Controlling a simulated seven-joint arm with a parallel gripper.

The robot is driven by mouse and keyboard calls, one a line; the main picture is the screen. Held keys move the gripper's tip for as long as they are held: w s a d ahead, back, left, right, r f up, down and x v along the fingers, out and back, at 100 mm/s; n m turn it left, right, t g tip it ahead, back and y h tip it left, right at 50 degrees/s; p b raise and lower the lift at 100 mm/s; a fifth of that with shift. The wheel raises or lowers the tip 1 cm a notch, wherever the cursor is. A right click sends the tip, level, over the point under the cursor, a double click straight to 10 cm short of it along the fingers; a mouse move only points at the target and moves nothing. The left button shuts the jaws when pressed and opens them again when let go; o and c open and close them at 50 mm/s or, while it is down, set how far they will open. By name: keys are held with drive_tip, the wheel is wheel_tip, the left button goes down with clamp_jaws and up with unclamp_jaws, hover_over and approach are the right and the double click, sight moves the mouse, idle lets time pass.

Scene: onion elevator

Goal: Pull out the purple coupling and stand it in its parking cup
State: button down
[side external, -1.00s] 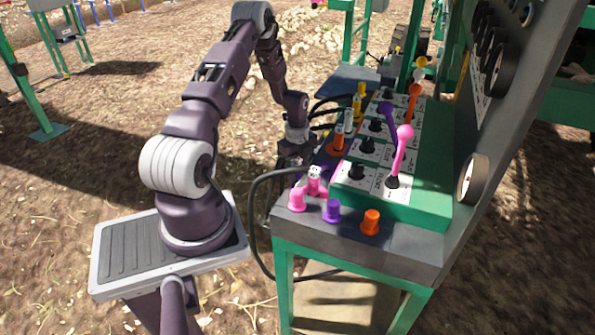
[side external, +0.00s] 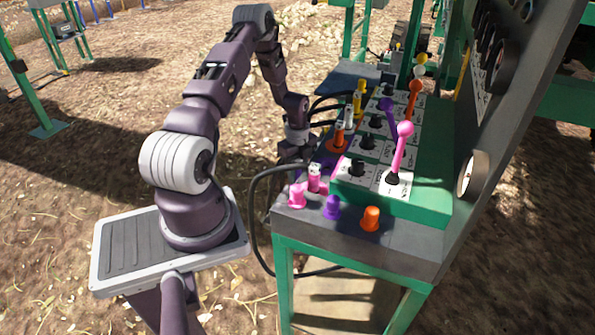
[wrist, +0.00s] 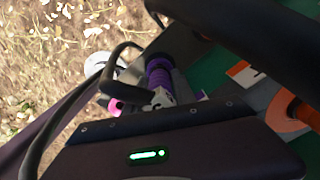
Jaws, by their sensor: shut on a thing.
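The purple coupling (wrist: 159,72) shows in the wrist view as a ribbed purple body with a pale end, with a dark hose beside it. My gripper (side external: 303,165) is shut on it at the left edge of the panel bench; in the side view the gripper hides most of the coupling. A purple patch (side external: 328,168) shows at the panel's left edge, just right of the gripper. The purple parking cup (side external: 332,207) stands on the bench's front ledge, apart from the gripper, and looks empty.
A pink cup (side external: 297,196) and an orange cup (side external: 371,218) flank the purple cup. A pink coupling (side external: 315,180) sits close below the gripper. Orange (side external: 339,138) and yellow couplings stand behind. Levers (side external: 401,150) rise from the green box. A black hose (side external: 252,205) loops left of the bench.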

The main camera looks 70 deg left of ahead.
drive_tip(key=shift+f, duration=0.15)
idle(0.3)
drive_tip(key=shift+f, duration=0.4)
drive_tip(key=c, duration=0.6)
unclamp_jaws()
drive_tip(key=shift+o, duration=0.2)
drive_tip(key=shift+w+r, duration=0.2)
drive_tip(key=shift+r, duration=3.35)
drive_tip(key=shift+s, duration=0.1)
